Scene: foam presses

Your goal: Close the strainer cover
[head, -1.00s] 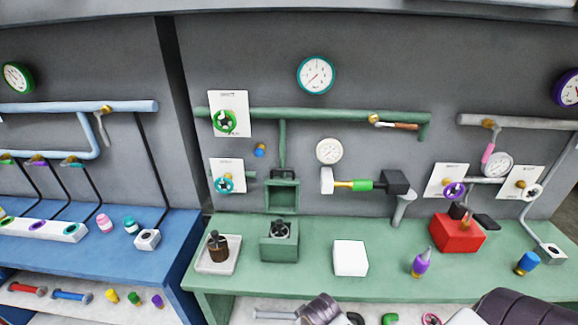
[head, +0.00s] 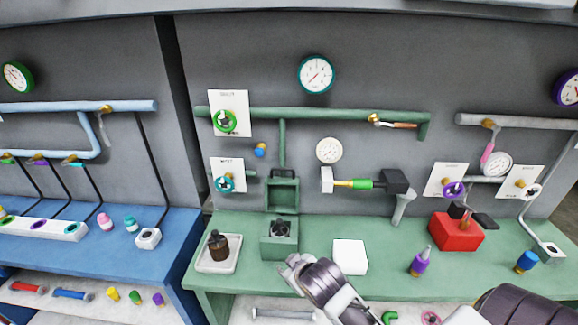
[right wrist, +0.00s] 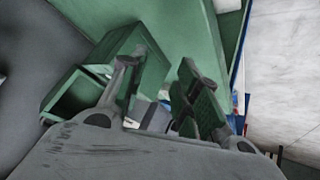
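The green strainer box (head: 279,252) stands on the green bench, left of the middle, with a dark round part in its top opening. Its green cover (head: 283,209) stands up open at the back of the box, against the wall. My right gripper (head: 289,268) is in front of and below the box, at the bench's front edge, apart from the cover. In the right wrist view its two fingers (right wrist: 160,85) are spread with nothing held between them. Green box-shaped parts (right wrist: 150,88) show beyond the left finger; I cannot tell which part is which. My left gripper is not in view.
A white tray (head: 232,263) with a brown-and-black part stands left of the box. A white block (head: 350,257) stands to the right, close to my right arm. A red box (head: 456,233) and a purple bottle (head: 420,263) are farther right. Green pipes run above.

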